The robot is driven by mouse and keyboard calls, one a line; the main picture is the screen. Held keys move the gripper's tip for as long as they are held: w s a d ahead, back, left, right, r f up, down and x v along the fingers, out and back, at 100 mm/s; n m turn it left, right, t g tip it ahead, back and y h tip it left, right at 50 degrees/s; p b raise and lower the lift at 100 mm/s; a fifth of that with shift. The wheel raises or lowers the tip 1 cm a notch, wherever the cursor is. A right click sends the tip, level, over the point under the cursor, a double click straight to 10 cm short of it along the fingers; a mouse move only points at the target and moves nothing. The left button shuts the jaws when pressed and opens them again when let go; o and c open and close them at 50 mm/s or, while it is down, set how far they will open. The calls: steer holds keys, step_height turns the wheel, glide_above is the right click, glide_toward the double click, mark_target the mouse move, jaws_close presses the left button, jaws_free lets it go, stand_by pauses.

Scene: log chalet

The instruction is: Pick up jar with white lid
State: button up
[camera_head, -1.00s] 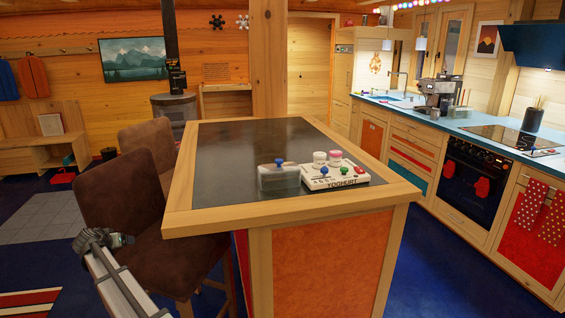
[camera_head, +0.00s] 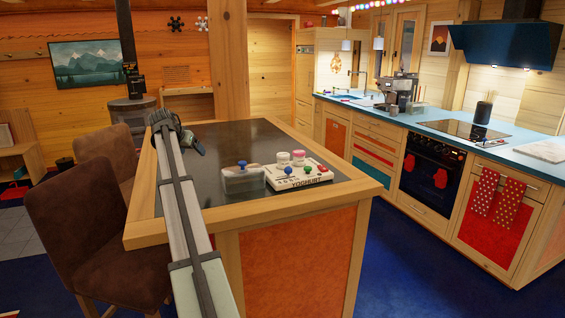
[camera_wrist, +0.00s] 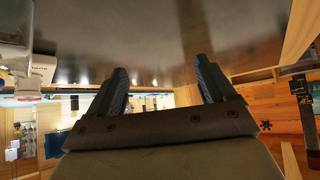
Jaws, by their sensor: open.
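The jar with the white lid (camera_head: 283,158) stands upright on the white yoghurt maker (camera_head: 288,184), on the dark-topped island (camera_head: 235,145). A similar jar with a pink lid (camera_head: 299,157) stands close on its right. My gripper (camera_head: 200,148) is left of the jars, over the left part of the island, apart from them. In the wrist view my gripper (camera_wrist: 160,68) is open, with nothing between its fingers. The wrist view is upside down, and white items, partly cut off, show at its upper left. I cannot pick out the white-lidded jar there.
A clear box with a blue knob (camera_head: 242,179) sits just left of the yoghurt maker, towards the island's front. Brown chairs (camera_head: 95,235) stand along the island's left side. A wooden post (camera_head: 229,65) rises behind it. The island top behind the jars is clear.

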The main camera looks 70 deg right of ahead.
steer(key=s+d+r+m+g+y, duration=0.15)
steer(key=s+d, duration=0.25)
steer(key=s, duration=0.4)
steer(key=s+d+r, duration=0.3)
steer(key=s+d, duration=0.1)
steer(key=s, duration=0.4)
steer(key=y, duration=0.3)
glide_toward(283, 154)
steer(key=shift+m+h, duration=0.25)
steer(key=x, duration=1)
steer(key=shift+a+f, duration=0.15)
steer(key=shift+f, duration=0.05)
steer(key=shift+c, duration=0.2)
steer(key=c, duration=1.2)
steer(key=shift+o, duration=0.2)
steer(key=shift+r, duration=0.15)
